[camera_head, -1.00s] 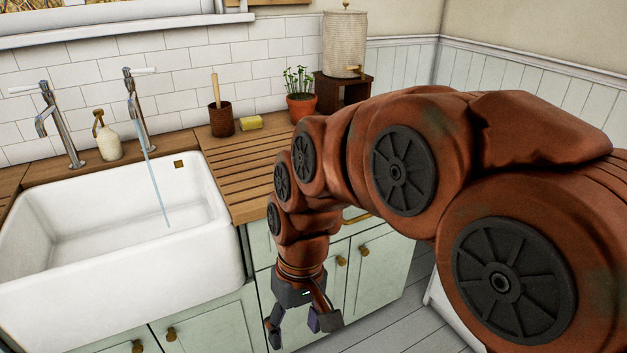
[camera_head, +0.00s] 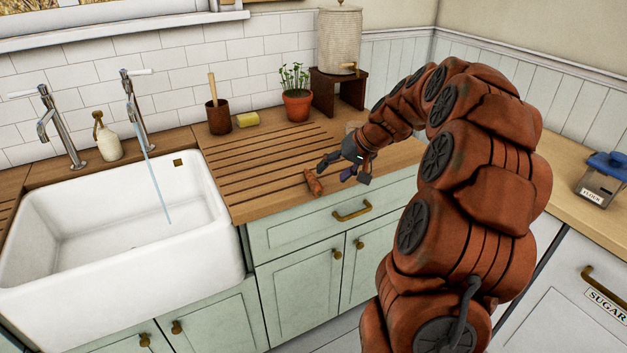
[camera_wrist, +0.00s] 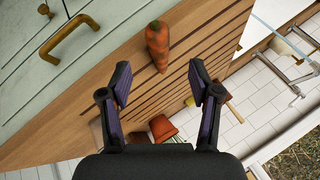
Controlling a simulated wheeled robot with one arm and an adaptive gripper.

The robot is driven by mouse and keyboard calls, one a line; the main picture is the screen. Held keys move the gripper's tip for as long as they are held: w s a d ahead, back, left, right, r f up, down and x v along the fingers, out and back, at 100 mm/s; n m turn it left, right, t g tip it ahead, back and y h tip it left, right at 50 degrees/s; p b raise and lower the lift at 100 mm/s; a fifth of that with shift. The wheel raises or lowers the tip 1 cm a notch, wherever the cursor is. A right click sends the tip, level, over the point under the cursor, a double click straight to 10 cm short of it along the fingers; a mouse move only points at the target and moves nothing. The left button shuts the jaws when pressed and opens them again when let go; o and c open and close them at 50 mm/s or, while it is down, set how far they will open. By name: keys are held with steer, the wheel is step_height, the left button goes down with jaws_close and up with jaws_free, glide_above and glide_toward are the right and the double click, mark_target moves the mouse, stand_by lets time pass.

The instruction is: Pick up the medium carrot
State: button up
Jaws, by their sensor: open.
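An orange-brown carrot (camera_head: 313,183) lies on the wooden drainboard (camera_head: 262,192) near its front edge, right of the sink. It also shows in the wrist view (camera_wrist: 157,46), at top centre, with its narrow end pointing down the picture. My gripper (camera_head: 342,174) is above the counter, just right of the carrot. In the wrist view my open gripper (camera_wrist: 160,84) has its two fingers spread apart with nothing between them. The carrot is beyond the fingertips, roughly in line with the gap. No other carrot shows for judging size.
A white sink (camera_head: 120,262) with running water is to the left. A brown pot with a wooden handle (camera_head: 219,118), a yellow sponge (camera_head: 247,120) and a potted plant (camera_head: 296,105) stand at the back. Grooved wood around the carrot is clear. A flour container (camera_head: 603,178) is far right.

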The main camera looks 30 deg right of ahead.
mark_target(320, 185)
steer(key=shift+p+x, duration=1.1)
steer(key=shift+x, duration=2.7)
steer(key=shift+s+d+f, duration=0.1)
jaws_close()
